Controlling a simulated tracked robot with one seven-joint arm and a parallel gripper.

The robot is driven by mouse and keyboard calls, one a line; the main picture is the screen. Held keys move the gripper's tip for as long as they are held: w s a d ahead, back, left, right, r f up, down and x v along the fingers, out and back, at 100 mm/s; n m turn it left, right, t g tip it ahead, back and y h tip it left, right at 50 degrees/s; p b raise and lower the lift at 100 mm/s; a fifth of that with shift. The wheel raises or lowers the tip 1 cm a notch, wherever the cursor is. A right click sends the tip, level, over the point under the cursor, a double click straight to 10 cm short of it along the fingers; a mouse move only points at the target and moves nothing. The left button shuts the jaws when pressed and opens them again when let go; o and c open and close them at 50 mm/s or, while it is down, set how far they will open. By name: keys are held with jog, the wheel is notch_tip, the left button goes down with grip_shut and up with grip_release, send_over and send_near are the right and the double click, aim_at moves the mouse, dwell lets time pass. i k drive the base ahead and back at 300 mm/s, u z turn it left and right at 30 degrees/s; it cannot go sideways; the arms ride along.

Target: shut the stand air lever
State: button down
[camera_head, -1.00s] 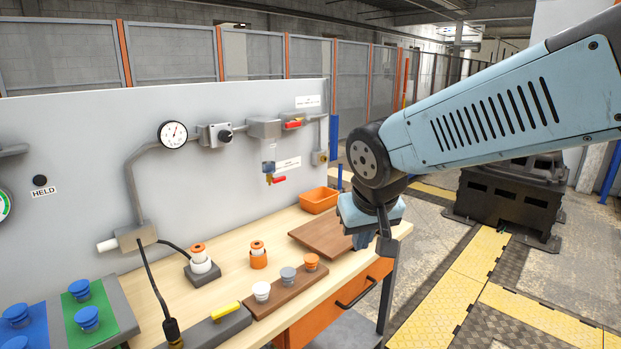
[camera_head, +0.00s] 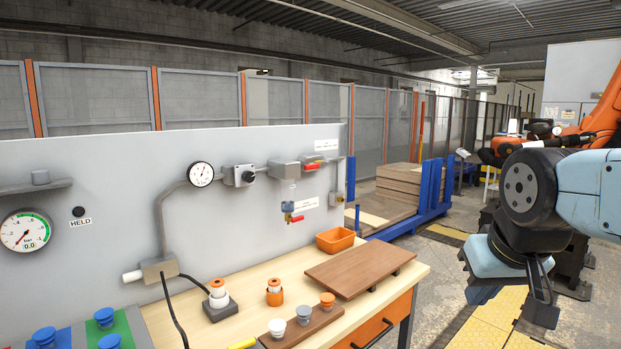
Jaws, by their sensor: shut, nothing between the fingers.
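Two red levers show on the grey panel. The upper red lever (camera_head: 312,166) lies about level beside a grey box near a white label. The lower red lever (camera_head: 296,219) sits on a small valve with a blue body (camera_head: 288,207), beside another label. The labels are too small to read, so I cannot tell which lever is the stand air one. My gripper (camera_head: 540,300) hangs at the right, well apart from both levers and to the right of the workbench. It is shut and empty.
A brown board (camera_head: 360,270) lies on the wooden bench (camera_head: 258,275). An orange bin (camera_head: 335,240) stands behind it. A vacuum gauge (camera_head: 25,231) is at the far left, and a small dial (camera_head: 201,174) is on the pipe. Several suction cups stand at the front.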

aim_at(316, 166)
jog(key=u, duration=0.45)
jog(key=k, duration=1.05)
jog(key=u, duration=0.95)
jog(key=i, duration=1.4)
jog(key=z, duration=0.65)
jog(key=i, duration=0.95)
jog(key=z, duration=0.7)
jog(key=k, duration=0.7)
jog(key=z, duration=0.25)
jog(key=i, duration=0.65)
jog(key=u, duration=0.05)
